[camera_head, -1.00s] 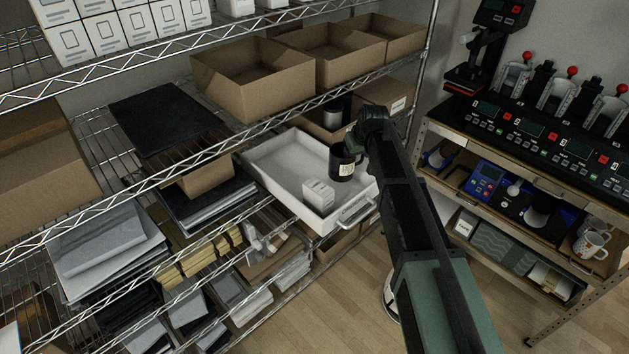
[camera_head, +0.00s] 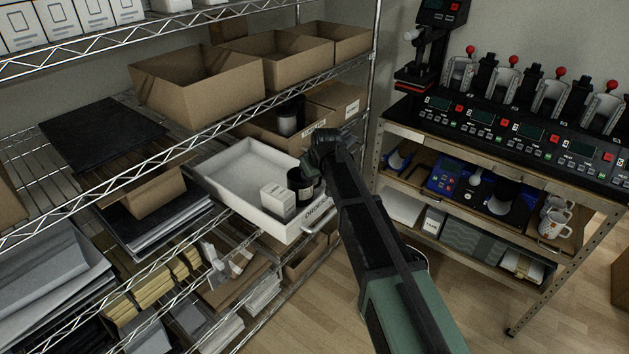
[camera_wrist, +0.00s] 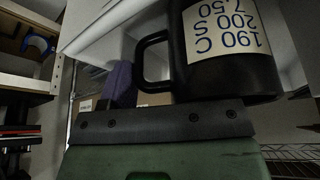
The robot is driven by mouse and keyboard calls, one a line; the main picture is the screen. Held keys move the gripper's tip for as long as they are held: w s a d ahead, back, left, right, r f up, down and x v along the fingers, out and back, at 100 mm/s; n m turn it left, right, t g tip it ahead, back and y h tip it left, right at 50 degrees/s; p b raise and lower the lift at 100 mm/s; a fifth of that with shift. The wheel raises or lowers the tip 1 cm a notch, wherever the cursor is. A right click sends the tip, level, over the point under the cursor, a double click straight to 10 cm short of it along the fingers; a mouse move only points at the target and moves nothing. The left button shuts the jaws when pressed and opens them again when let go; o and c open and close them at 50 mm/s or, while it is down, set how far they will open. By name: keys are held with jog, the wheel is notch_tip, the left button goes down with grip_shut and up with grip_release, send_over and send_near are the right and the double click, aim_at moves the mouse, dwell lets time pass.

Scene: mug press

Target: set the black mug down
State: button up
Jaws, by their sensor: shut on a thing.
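The black mug (camera_head: 301,187) with a pale label is upright at the right side of the white tray (camera_head: 238,170), close to a small white box (camera_head: 277,201). I cannot tell whether its base touches the tray floor. My gripper (camera_head: 316,163) is at the mug's upper right and shut on it; the fingers are mostly hidden in the head view. In the wrist view the mug (camera_wrist: 228,72) shows large, with its handle to the left and its label text upside down.
Open cardboard boxes (camera_head: 200,85) stand on the shelf above the tray. A dark cylinder (camera_head: 287,122) sits in a box behind it. The press bench (camera_head: 500,135) is at the right. The tray's left part is clear.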

jog(key=shift+f, duration=0.2)
jog(key=o, duration=1.1)
jog(key=p+v, duration=1.2)
jog(key=v, duration=0.1)
jog(key=s+d+m+g, duration=0.1)
jog(key=s+d, duration=0.3)
jog(key=s, duration=0.5)
jog(key=s+d+f+m+g+h, duration=0.1)
jog(key=s+d+m, duration=0.1)
jog(key=s+d, duration=0.3)
jog(key=s+d+m+g, duration=0.2)
jog(key=s+d, duration=0.3)
jog(key=s, duration=0.8)
jog(key=shift+f+m+h+b, duration=0.3)
jog(key=shift+f+h+b, duration=0.1)
